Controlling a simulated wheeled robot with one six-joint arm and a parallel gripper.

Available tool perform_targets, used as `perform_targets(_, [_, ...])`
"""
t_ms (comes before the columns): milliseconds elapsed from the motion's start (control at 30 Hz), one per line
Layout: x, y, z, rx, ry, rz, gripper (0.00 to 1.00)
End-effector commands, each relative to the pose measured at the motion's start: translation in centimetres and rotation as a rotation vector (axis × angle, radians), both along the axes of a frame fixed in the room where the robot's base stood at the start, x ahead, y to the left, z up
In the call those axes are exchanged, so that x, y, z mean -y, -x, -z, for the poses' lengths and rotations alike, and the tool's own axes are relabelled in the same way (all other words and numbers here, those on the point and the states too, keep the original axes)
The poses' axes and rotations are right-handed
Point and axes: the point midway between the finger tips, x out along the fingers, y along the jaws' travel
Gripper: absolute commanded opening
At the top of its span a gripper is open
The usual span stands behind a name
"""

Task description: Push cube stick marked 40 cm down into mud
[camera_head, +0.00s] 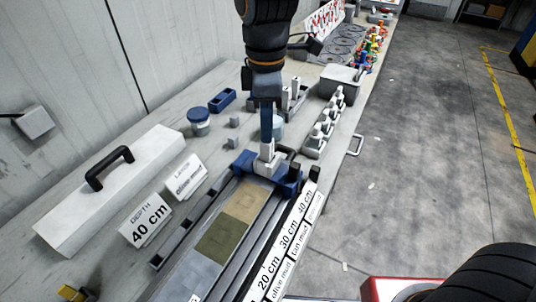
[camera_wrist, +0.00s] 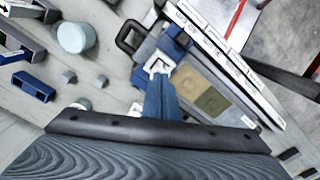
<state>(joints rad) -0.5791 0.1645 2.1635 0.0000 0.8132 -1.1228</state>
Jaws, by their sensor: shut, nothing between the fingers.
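A core tray (camera_head: 205,215) runs along the bench, with tan (camera_head: 245,203) and olive mud (camera_head: 222,238) sections. Its side label strip (camera_head: 285,240) reads 20 cm, 30 cm and 40 cm. A white stick piece (camera_head: 267,150) stands upright at the tray's far end, by the 40 cm label and a blue bracket (camera_head: 288,183). My gripper (camera_head: 267,135) is shut and empty, pointing down just above that piece. In the wrist view the closed blue fingertips (camera_wrist: 160,80) reach the white piece's top (camera_wrist: 159,66). I cannot tell whether they touch. The stick's lower end is hidden.
A sign (camera_head: 148,220) reads DEPTH 40 cm, beside another sign (camera_head: 187,178) and a white case (camera_head: 110,190) with a black handle. A blue-lidded jar (camera_head: 199,121), a blue holder (camera_head: 222,100) and a row of white pieces (camera_head: 322,130) stand near my gripper.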

Motion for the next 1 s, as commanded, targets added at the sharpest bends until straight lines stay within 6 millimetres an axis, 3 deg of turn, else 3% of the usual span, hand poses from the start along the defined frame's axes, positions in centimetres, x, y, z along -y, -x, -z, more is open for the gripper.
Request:
perform_targets(767, [0.0, 0.0, 0.5, 0.0, 0.0, 0.0, 0.0])
perform_targets(1000, [0.0, 0.1, -0.5, 0.0, 0.0, 0.0, 0.0])
